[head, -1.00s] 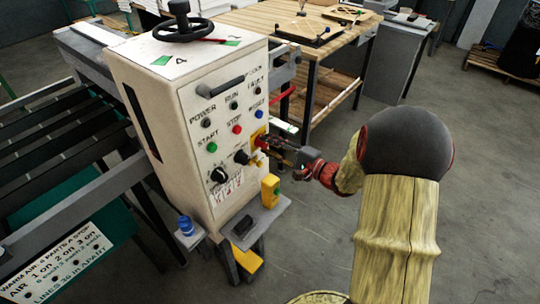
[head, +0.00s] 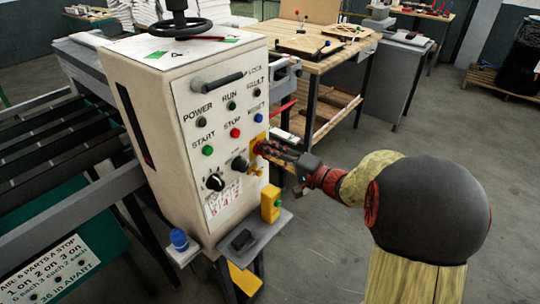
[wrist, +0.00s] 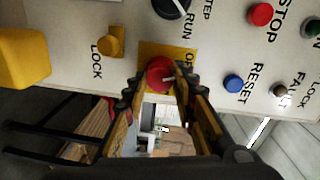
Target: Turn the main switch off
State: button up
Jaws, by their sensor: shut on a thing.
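The main switch is a red rotary knob on a yellow plate (head: 258,140) on the right side of the white control cabinet's front. In the wrist view the red knob (wrist: 159,73) sits on the yellow plate (wrist: 166,50), with a pale pointer mark on it. Lettering starting "O" shows at the plate's right edge, partly hidden. My gripper (wrist: 156,83) is shut on the knob, one finger on each side. In the head view my gripper (head: 267,149) reaches in from the right and covers most of the knob.
Beside the switch are a black selector knob (head: 239,164), a small yellow lock knob (wrist: 111,42) and a blue reset button (wrist: 234,83). A yellow box (head: 270,204) stands on the shelf below. A wooden workbench (head: 335,65) is behind; open floor lies to the right.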

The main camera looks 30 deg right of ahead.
jog(key=o, duration=1.2)
jog(key=shift+s, duration=0.1)
jog(key=v, duration=1.1)
jog(key=shift+s, duration=0.4)
jog(key=shift+d+r, duration=0.1)
